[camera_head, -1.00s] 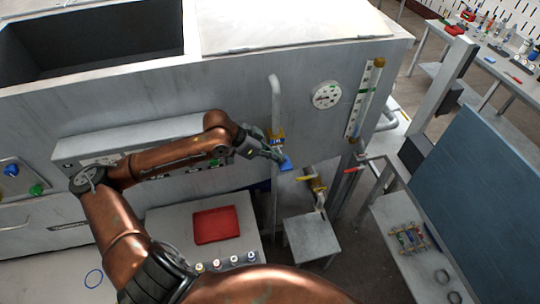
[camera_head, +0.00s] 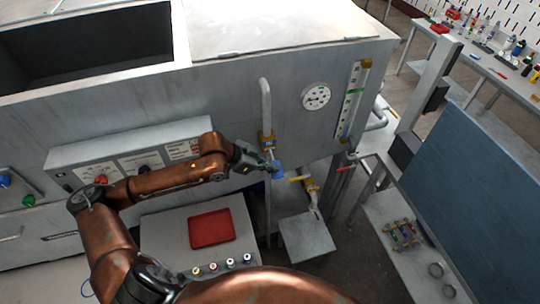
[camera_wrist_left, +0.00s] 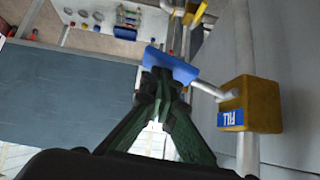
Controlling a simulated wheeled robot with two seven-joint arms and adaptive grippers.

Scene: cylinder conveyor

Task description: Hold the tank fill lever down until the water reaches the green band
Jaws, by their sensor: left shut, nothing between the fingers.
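The blue fill lever (camera_head: 278,170) extends from a brass valve (camera_head: 267,139) on a vertical grey pipe on the tank's front wall. In the left wrist view the lever's blue paddle (camera_wrist_left: 172,66) lies at my fingertips, and the valve (camera_wrist_left: 255,105) carries a blue FILL label. My left gripper (camera_head: 270,167) is shut and empty, its tips at the paddle; contact looks likely but is not certain. The level gauge (camera_head: 352,100) with a green band (camera_head: 356,91) stands at the tank's right end; its water level is too small to read. My right gripper is not in view.
A round dial (camera_head: 316,95) sits left of the gauge. A yellow-handled valve (camera_head: 309,183) and a red lever (camera_head: 347,168) are right of the pipe. A red tray (camera_head: 212,229) lies on a low bench, and a small grey stand (camera_head: 307,238) is below.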

